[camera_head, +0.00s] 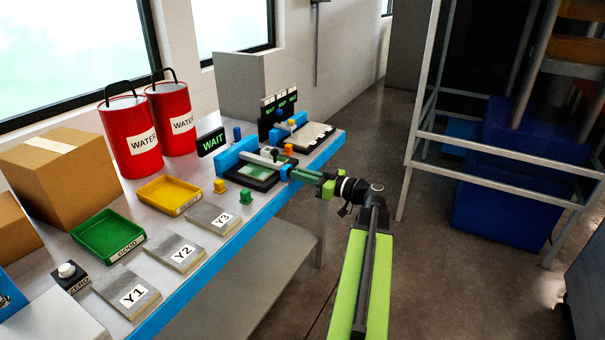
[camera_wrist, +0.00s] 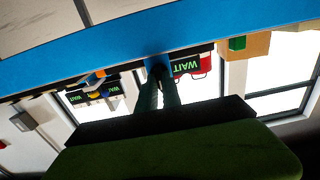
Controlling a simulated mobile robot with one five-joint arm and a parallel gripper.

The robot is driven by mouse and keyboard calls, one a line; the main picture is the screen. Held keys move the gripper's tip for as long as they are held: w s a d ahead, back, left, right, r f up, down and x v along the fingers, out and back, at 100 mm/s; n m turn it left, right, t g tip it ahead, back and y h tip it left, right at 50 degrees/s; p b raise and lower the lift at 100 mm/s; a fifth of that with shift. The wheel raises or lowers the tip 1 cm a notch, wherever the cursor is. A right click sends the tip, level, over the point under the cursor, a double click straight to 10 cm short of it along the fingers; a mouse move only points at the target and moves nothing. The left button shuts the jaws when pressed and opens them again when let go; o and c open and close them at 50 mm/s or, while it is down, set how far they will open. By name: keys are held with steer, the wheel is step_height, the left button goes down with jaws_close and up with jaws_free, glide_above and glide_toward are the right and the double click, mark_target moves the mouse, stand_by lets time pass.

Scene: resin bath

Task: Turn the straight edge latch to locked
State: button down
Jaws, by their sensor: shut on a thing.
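My gripper (camera_head: 311,176) reaches in from the right to the near end of the blue-framed station with a dark bed and pale green plate (camera_head: 260,172). Its fingers are close together at a small blue piece (camera_head: 286,172), which seems to be the straight edge latch. In the wrist view, which is upside down, the two green fingers of my gripper (camera_wrist: 158,74) close on this blue piece (camera_wrist: 157,62). The fingers hide part of it, so I cannot tell its angle or whether it stands at locked.
The blue-edged bench (camera_head: 215,270) holds a green tray (camera_head: 108,236), a yellow tray (camera_head: 168,195), plates Y1 to Y3 and a WAIT sign (camera_head: 211,141). Red water buckets (camera_head: 130,135) stand behind. Floor right of the bench is clear up to a metal frame (camera_head: 500,155).

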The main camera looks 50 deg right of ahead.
steer(key=shift+d+m, duration=0.15)
steer(key=shift+m, duration=0.15)
steer(key=m, duration=1.7)
steer(key=shift+w+d+f, duration=0.1)
steer(key=shift+d, duration=0.05)
steer(key=shift+m, duration=0.3)
steer(key=c, duration=1.5)
jaws_free()
